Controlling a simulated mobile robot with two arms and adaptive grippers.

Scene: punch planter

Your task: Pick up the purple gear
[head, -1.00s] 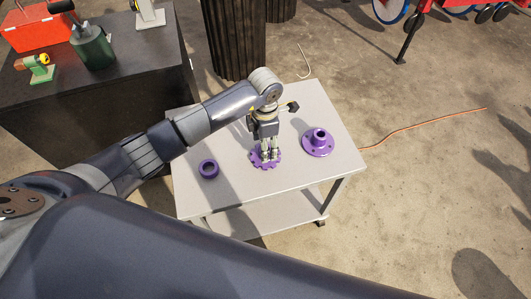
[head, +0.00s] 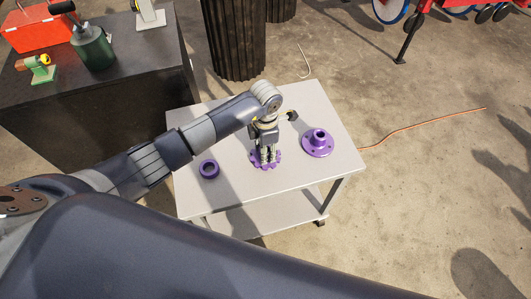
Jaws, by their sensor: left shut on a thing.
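The purple gear (head: 256,163), a flat toothed disc, is at the middle of the light grey cart top (head: 225,193). My left gripper (head: 267,159) points straight down over the gear's centre and is shut on it. The fingers hide the middle of the gear. Whether the gear touches the cart top or is just above it, I cannot tell. My right gripper is not in view.
A purple ring (head: 209,169) lies left of the gear, and a purple flanged hub (head: 318,144) stands to its right. A dark workbench (head: 130,90) with a red toolbox (head: 35,27) and a green canister (head: 93,47) is at the upper left. The cart's front is clear.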

